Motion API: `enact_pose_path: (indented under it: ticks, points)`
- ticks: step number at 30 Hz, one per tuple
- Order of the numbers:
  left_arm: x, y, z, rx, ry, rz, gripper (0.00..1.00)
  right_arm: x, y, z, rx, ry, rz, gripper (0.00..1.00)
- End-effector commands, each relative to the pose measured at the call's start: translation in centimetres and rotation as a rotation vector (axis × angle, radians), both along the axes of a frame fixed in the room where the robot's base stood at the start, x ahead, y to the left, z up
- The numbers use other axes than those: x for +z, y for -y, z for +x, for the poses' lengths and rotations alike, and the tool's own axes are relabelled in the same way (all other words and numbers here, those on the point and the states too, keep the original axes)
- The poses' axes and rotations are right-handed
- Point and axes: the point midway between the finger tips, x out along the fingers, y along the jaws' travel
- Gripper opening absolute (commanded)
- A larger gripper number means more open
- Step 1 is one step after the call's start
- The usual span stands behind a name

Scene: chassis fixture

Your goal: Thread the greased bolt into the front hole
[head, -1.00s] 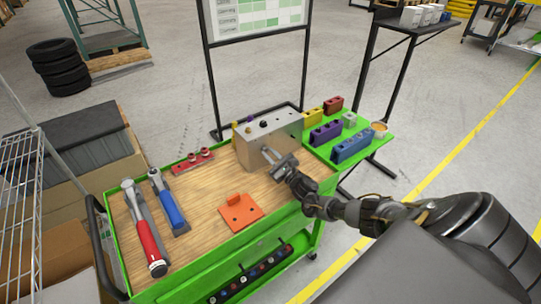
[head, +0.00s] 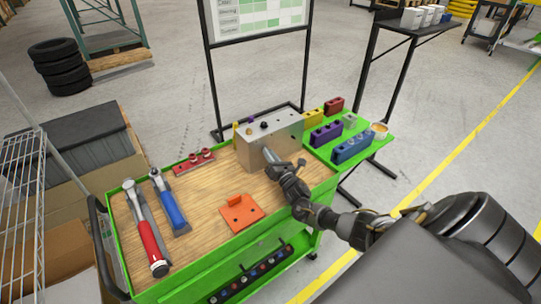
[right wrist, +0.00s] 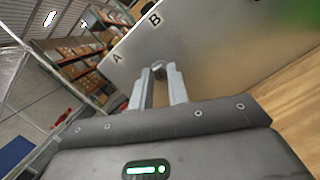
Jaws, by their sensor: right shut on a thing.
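A grey metal block (head: 283,138) stands on the wooden top of the green cart, with small knobs on its upper face. My right gripper (head: 267,156) is at the block's front face. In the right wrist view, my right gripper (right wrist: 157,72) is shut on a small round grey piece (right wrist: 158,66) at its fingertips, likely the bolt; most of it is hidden. The block's face (right wrist: 215,55) is just beyond the fingertips, with letters A and B at upper left. I cannot see the front hole or tell whether the piece touches the face. My left gripper is not in view.
An orange plate (head: 240,210) lies in front of the block. A red-handled tool (head: 150,240) and a blue-handled tool (head: 170,205) lie at left. A red rack (head: 194,162) sits behind them. Coloured holders, including a blue one (head: 353,147), stand on the green shelf at right.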

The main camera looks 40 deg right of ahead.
Motion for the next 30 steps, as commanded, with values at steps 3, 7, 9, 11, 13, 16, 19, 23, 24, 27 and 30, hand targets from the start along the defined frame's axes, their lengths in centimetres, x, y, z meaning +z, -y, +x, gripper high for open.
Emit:
enact_pose_path:
  ticks: [3, 7, 9, 11, 13, 16, 19, 23, 24, 27, 30]
  points:
    - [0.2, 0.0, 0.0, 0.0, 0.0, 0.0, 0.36, 0.2, -0.1, 0.0, 0.001, 0.002, 0.039, 0.0]
    - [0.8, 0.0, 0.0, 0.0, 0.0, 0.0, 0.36, 0.3, -0.1, 0.1, 0.001, 0.006, 0.199, 0.0]
    - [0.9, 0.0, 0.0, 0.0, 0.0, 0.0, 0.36, 0.2, -0.1, 0.1, 0.0, 0.007, 0.244, 0.0]
    - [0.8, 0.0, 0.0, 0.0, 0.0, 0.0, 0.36, 0.1, -0.1, 0.1, 0.001, 0.007, 0.253, 0.0]
    - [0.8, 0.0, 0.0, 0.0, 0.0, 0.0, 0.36, 0.1, -0.1, 0.1, 0.001, 0.006, 0.251, 0.0]
    - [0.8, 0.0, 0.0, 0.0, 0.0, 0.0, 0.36, 0.1, -0.1, 0.1, 0.002, 0.006, 0.25, 0.23]
    - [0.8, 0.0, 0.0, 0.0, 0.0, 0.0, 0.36, 0.0, -0.1, 0.1, 0.001, 0.006, 0.248, 0.37]
    - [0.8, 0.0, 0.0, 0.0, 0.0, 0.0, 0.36, 0.0, -0.1, 0.1, 0.001, 0.006, 0.247, 0.42]
    - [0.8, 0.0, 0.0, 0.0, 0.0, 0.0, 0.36, 0.0, -0.1, 0.1, 0.001, 0.006, 0.247, 0.42]
    - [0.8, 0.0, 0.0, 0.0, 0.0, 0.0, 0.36, 0.0, -0.1, 0.1, 0.001, 0.005, 0.247, 0.42]
    - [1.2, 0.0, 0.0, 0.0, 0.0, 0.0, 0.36, 0.1, -0.1, -0.3, 0.001, 0.004, 0.247, 0.42]
